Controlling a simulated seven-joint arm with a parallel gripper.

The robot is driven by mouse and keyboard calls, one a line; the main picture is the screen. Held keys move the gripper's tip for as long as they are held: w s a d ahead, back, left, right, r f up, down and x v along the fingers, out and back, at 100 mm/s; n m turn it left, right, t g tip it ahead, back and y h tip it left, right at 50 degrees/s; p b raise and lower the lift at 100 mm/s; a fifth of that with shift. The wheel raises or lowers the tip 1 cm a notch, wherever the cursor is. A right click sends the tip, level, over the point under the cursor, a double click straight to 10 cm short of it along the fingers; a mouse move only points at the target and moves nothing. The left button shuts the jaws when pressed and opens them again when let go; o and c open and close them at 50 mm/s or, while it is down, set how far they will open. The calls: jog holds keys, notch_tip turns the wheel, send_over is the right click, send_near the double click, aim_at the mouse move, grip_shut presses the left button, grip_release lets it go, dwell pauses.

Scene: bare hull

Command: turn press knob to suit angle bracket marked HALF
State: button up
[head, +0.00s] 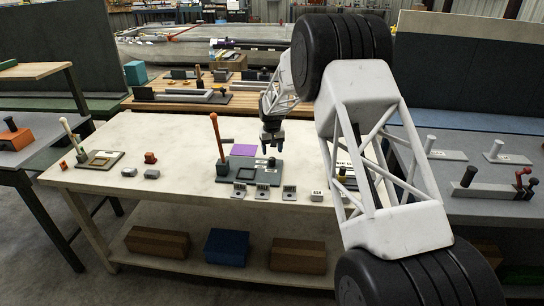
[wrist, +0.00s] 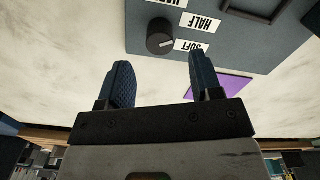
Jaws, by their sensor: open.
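The press (head: 232,172) is a dark grey plate with an orange-handled lever (head: 214,130), on the pale table. Its black round knob (wrist: 160,37) shows in the wrist view, with a pale pointer line aimed toward the label SOFT (wrist: 192,46). The label HALF (wrist: 207,23) sits beside it, and a third label is cut off at the top edge. My gripper (head: 272,148) is above the plate's back right part; in the wrist view its fingers (wrist: 159,58) are apart and empty, short of the knob. Small grey brackets (head: 262,191) stand along the front; their markings are too small to read.
A purple sheet (head: 243,150) lies behind the press. A pale block (head: 317,195) with a label is to the right of the brackets. At left are another grey fixture (head: 98,160) and small orange and grey parts. My arm hides the table's right end.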

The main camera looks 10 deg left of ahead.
aim_at(273, 159)
jog(key=shift+r, duration=1.1)
jog(key=shift+s+d+r, duration=0.2)
jog(key=shift+d+r, duration=0.1)
jog(key=shift+r, duration=0.1)
jog(key=s+d+r+m+t, duration=0.1)
jog(key=s+d+r, duration=0.8)
jog(key=s+r, duration=0.3)
jog(key=s+d+r+m, duration=0.1)
jog(key=s+d+r, duration=0.9)
jog(key=s, duration=0.5)
jog(key=s+d+r+m+t, duration=0.1)
jog(key=s+d+r, duration=0.15)
jog(key=s, duration=0.65)
jog(key=s+d+r, duration=0.1)
jog(key=s+d, duration=0.3)
jog(key=s, duration=0.5)
jog(key=s+d+f, duration=0.2)
jog(key=s, duration=0.8)
jog(key=s+d+f+m, duration=0.1)
jog(key=s+d+f, duration=0.1)
jog(key=s, duration=0.7)
jog(key=shift+s+d+f+t, duration=0.2)
jog(key=shift+s+f+t, duration=0.1)
jog(key=shift+s, duration=0.05)
